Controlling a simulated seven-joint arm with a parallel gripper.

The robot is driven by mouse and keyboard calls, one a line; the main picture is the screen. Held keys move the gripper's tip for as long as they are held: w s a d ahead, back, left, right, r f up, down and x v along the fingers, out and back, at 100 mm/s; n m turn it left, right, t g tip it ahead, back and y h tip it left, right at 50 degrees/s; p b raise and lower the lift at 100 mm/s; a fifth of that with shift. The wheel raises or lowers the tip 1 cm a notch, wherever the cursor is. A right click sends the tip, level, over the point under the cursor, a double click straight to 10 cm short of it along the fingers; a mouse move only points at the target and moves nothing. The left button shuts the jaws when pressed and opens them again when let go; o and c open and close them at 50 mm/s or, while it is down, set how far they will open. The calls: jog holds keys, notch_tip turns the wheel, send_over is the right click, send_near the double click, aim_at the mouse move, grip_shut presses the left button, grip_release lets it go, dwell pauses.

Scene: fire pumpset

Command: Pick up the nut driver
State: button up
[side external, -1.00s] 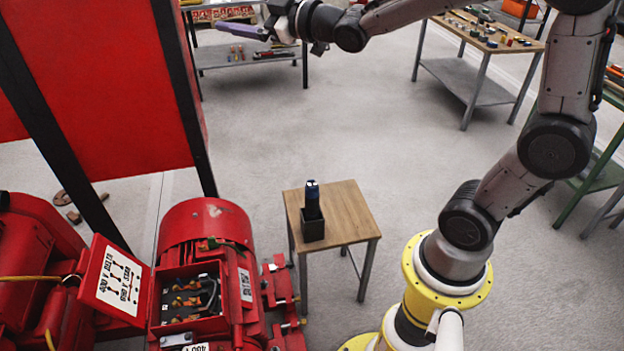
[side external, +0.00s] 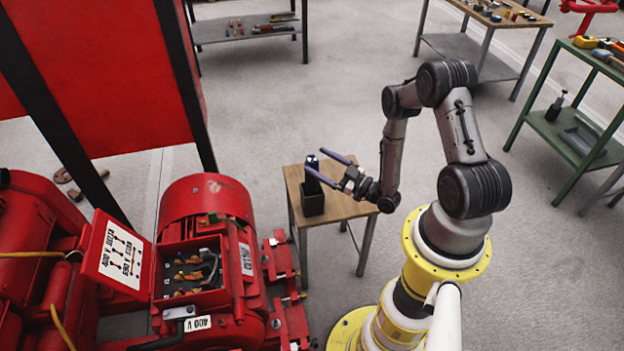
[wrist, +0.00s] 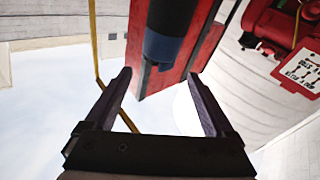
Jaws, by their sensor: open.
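The nut driver (side external: 312,163) appears to be the dark tool with a blue collar standing upright in a black holder (side external: 312,202) on a small wooden table. My gripper (side external: 313,160) is open, with its two purple fingers at the height of the tool's upper part, one on either side of it in the side view. In the wrist view the dark tool (wrist: 172,28) with its blue band shows at the top, roughly between and beyond the open fingertips (wrist: 159,74). I see no contact. The tool's lower part is hidden in the holder.
The small wooden table (side external: 345,207) is otherwise bare. A red motor with an open terminal box (side external: 192,275) stands close on its left. A green bench (side external: 590,90) and another workbench (side external: 490,18) stand farther off. The floor between is clear.

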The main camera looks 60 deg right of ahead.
aim_at(312, 186)
jog(key=s+a+f+m+g+h, duration=0.1)
jog(key=s+f+m+g+h, duration=0.15)
jog(key=s+f, duration=0.5)
jog(key=w+d, duration=0.2)
jog(key=w, duration=1.2)
jog(key=shift+m, duration=0.45)
jog(key=shift+t, duration=0.25)
grip_shut()
jog(key=shift+d+r, duration=0.1)
jog(key=shift+r, duration=0.05)
